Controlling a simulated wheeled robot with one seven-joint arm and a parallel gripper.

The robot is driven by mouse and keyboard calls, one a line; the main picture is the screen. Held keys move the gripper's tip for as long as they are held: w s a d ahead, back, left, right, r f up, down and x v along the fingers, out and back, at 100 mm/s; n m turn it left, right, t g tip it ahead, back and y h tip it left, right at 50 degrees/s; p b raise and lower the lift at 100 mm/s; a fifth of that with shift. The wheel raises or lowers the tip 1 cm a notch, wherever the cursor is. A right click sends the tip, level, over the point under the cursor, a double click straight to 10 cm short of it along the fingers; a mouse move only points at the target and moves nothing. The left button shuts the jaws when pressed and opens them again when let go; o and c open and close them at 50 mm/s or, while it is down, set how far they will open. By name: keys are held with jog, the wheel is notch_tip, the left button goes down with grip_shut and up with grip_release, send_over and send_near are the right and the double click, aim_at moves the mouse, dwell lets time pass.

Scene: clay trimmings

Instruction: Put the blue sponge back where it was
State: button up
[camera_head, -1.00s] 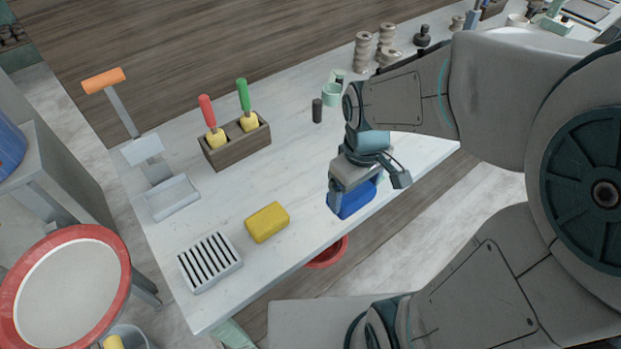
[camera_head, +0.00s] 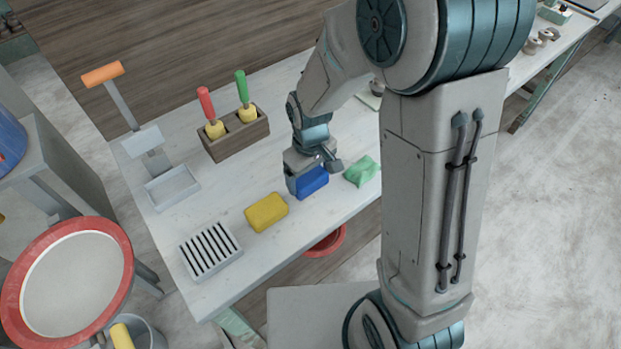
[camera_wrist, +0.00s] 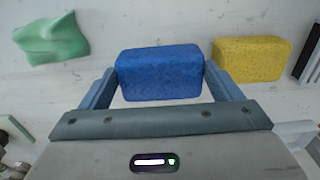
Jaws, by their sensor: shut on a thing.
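The blue sponge (camera_head: 312,181) is between the fingers of my gripper (camera_head: 306,184), over the white table near its front edge. In the wrist view the blue sponge (camera_wrist: 160,72) spans the gap between both fingers of my gripper (camera_wrist: 160,82), which are shut on its two ends. I cannot tell whether its underside touches the table. A yellow sponge (camera_head: 266,212) lies just left of it in the head view and shows at the right in the wrist view (camera_wrist: 252,58). A green sponge or cloth (camera_head: 362,171) lies just right of it.
A slotted grey rack (camera_head: 210,250) stands left of the yellow sponge on the table (camera_head: 240,282). A wooden block (camera_head: 236,138) with red- and green-handled tools stands behind. A scraper-like tool with an orange handle (camera_head: 103,74) and tray (camera_head: 171,188) is at the left. A red bowl (camera_head: 327,242) shows below the edge.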

aim_at(310, 178)
jog(key=shift+f, duration=1.3)
jog(key=shift+f, duration=0.15)
jog(key=o, duration=0.9)
notch_tip(310, 178, up, 12)
jog(key=shift+s+d+r+m+t, duration=0.55)
jog(key=shift+s+d+r+m, duration=0.7)
jog(key=shift+s+d, duration=0.75)
jog(key=shift+s+d+r+m+t, duration=0.5)
jog(key=shift+s+d+r+m, duration=0.5)
jog(key=shift+s+d+r, duration=0.75)
jog(key=shift+s+d+r+m+t, duration=0.55)
jog(key=shift+s+d+r+m, duration=0.6)
jog(key=shift+s+d, duration=1.05)
jog(key=shift+s+a, duration=0.15)
